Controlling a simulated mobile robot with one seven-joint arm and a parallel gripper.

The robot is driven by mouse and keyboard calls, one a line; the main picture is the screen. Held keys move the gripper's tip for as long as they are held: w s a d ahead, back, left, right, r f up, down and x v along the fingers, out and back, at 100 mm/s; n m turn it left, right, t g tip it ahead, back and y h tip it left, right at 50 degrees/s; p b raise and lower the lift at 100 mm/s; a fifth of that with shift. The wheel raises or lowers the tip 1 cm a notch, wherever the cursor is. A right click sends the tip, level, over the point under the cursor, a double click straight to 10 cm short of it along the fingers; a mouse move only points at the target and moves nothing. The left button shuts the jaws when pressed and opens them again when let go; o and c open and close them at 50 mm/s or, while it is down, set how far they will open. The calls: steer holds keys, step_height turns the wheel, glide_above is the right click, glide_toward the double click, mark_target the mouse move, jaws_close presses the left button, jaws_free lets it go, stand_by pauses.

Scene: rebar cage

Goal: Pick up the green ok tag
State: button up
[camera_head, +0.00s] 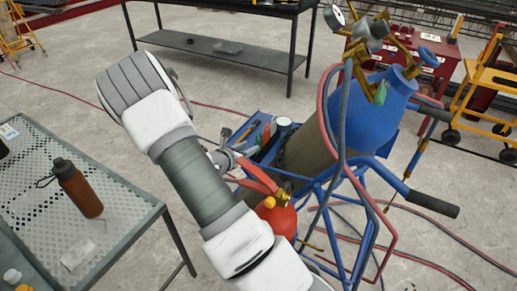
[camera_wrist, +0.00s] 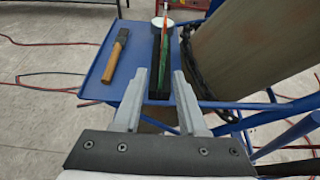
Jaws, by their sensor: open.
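A thin green tag (camera_wrist: 166,58) stands upright, seen nearly edge-on, with a thin red strip beside it. It stands in a narrow black holder (camera_wrist: 158,82) on a blue tray (camera_wrist: 97,81). My gripper (camera_wrist: 160,75) is open; its two fingers point toward the holder, one on each side in the picture. I cannot tell how far off the tag is. In the head view the green tag (camera_head: 266,134) shows small in the tray of the blue cylinder cart. Any lettering is unreadable.
A wooden-handled tool (camera_wrist: 116,55) and a round white-topped item (camera_wrist: 163,22) are in the tray. A large gas cylinder (camera_wrist: 235,50) with a chain stands close right. A red extinguisher (camera_head: 278,216) is below my arm. Another green tag (camera_head: 380,94) hangs by the valves.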

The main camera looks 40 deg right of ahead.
mark_target(258, 143)
steer(key=shift+b+x, duration=0.5)
steer(key=shift+x, duration=3.05)
steer(key=shift+s, duration=0.15)
jaws_close()
